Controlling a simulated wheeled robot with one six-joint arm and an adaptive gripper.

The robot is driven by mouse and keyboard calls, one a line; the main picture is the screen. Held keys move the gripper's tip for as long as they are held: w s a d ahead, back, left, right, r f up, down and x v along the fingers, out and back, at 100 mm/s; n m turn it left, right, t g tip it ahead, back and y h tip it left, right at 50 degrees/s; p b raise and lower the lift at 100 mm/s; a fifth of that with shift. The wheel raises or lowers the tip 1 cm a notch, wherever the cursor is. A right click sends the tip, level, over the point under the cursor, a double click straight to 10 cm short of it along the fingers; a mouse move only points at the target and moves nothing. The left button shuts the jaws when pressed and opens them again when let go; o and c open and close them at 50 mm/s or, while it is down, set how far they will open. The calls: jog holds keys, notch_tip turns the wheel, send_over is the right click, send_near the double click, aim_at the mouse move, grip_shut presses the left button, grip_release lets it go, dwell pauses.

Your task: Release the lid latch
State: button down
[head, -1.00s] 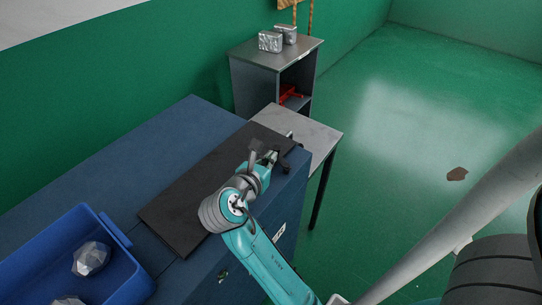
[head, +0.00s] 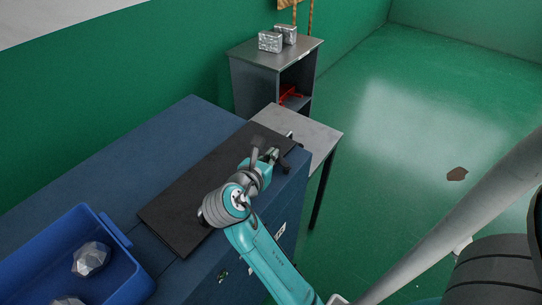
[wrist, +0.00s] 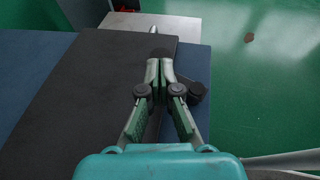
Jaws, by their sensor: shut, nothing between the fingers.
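The lid appears to be the flat black panel (head: 195,195) lying on the blue cabinet top; it also fills the left of the wrist view (wrist: 85,85). My gripper (head: 271,154) is over the panel's far right end, near the cabinet's edge. In the wrist view my gripper (wrist: 159,66) has its fingertips together with nothing between them. A dark rounded piece (wrist: 160,52) shows just past the tips; I cannot tell whether they touch it. A black piece (wrist: 197,93) sits right of the fingers. I cannot tell which part is the latch, as my gripper covers some of this area.
A blue bin (head: 118,262) with silvery lumps stands on the cabinet at the lower left. A grey side table (head: 318,137) adjoins the far end. Behind it, a grey shelf unit (head: 255,52) carries foil-like blocks (head: 270,42). Green floor on the right is mostly open.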

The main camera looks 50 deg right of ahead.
jog(key=shift+w+d, duration=0.2)
jog(key=shift+d, duration=0.25)
jog(key=shift+w+d+m+g, duration=0.1)
jog(key=shift+d+m+g, duration=0.2)
jog(key=shift+m+g, duration=0.7)
jog(key=shift+d, duration=0.85)
jog(key=shift+s+d, duration=0.4)
jog(key=shift+d, duration=0.25)
dwell(0.4)
jog(key=v, duration=1.2)
jog(key=shift+f, duration=0.2)
